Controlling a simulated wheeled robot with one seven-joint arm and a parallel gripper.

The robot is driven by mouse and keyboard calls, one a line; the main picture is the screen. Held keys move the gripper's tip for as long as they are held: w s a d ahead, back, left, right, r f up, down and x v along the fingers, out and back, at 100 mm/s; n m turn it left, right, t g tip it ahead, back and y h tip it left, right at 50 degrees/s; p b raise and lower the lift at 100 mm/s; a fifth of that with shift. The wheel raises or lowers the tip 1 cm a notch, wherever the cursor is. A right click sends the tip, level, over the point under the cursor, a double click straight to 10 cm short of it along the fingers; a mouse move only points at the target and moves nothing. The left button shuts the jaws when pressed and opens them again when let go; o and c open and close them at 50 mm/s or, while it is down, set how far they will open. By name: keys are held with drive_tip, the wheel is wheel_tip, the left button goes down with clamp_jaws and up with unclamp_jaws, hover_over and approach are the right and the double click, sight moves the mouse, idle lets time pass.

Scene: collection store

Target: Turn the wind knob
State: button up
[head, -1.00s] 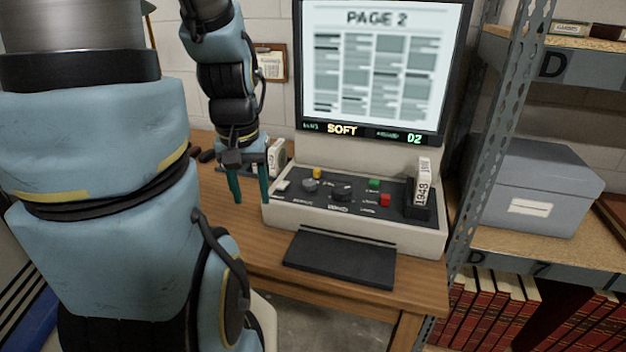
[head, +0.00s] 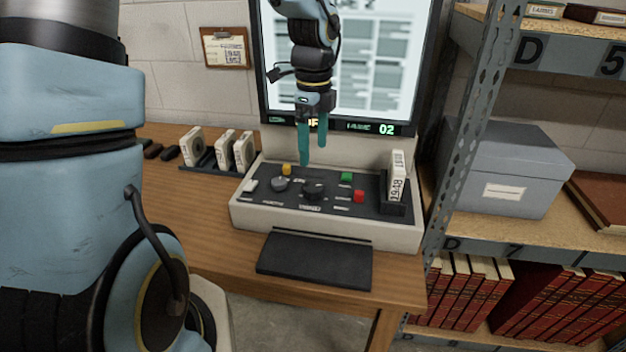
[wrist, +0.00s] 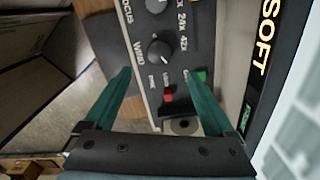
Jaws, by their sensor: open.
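The wind knob (head: 313,190) is a round black knob with a pale pointer line, in the middle of the dark control panel (head: 262,197) of the reader. In the wrist view the knob (wrist: 160,48) has the label WIND beside it and shows between and just beyond my fingers. My gripper (head: 314,150) is open and empty, its teal fingers pointing down above the rear of the panel, apart from the knob. The fingers also show in the wrist view (wrist: 158,76), spread wide. The screen (head: 385,70) behind is partly hidden by my arm.
A grey focus knob (head: 280,184) and a yellow button (head: 287,169) lie left of the wind knob. A green button (head: 347,177), red button (head: 359,196) and upright reel box (head: 397,176) stand right. A shelf post (head: 470,130) rises at the right.

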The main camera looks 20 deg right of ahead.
sight(313, 186)
wheel_tip(313, 186, down, 10)
drive_tip(key=shift+r+p, duration=0.1)
drive_tip(key=shift+p, duration=0.25)
drive_tip(key=shift+c, duration=0.3)
drive_tip(key=c, duration=1.3)
drive_tip(key=shift+n, duration=0.3)
drive_tip(key=n, duration=0.5)
drive_tip(key=shift+n, duration=0.3)
drive_tip(key=n, duration=0.5)
drive_tip(key=shift+b, duration=0.35)
drive_tip(key=shift+n, duration=0.4)
